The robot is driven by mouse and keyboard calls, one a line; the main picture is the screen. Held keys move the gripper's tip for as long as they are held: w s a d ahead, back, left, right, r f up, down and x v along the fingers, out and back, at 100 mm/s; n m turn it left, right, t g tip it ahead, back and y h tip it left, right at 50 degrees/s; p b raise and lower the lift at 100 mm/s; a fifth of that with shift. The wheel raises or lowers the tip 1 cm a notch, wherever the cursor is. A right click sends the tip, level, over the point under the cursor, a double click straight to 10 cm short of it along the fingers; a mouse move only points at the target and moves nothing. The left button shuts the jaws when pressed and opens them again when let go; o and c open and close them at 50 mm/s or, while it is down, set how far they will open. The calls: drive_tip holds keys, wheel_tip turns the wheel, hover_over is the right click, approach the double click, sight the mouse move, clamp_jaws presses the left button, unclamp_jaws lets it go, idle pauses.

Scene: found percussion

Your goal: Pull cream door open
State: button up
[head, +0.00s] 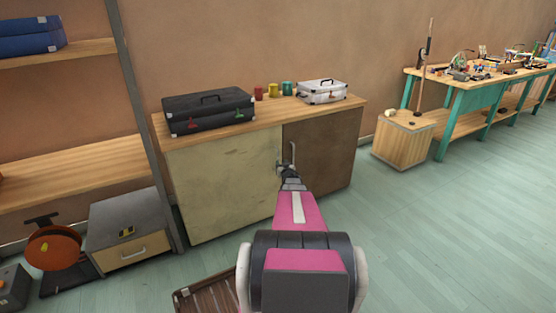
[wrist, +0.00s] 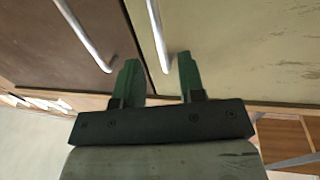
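The cream door (head: 222,190) is the left front of a low wooden-topped cabinet and looks shut. In the wrist view the cream door (wrist: 235,45) is on the right. Its metal bar handle (wrist: 157,35) runs down between my two green fingertips. My gripper (wrist: 157,75) is open, with visible gaps beside the handle; I cannot tell how deep the bar sits between the fingers. In the head view my gripper (head: 284,170) is at the seam between the doors, and my arm hides most of the cream door's handle.
The brown door (head: 325,150) is right of the cream one, with its own bar handle (wrist: 85,38) close to my left-hand finger. A black case (head: 208,110) and a silver case (head: 322,92) lie on the cabinet. A brown slatted crate (head: 207,293) is on the floor in front.

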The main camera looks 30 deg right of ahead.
sight(278, 158)
drive_tip(key=w, duration=0.3)
drive_tip(key=w+d, duration=0.1)
drive_tip(key=w, duration=0.2)
drive_tip(key=shift+w+d, duration=0.15)
drive_tip(key=shift+w, duration=0.1)
clamp_jaws()
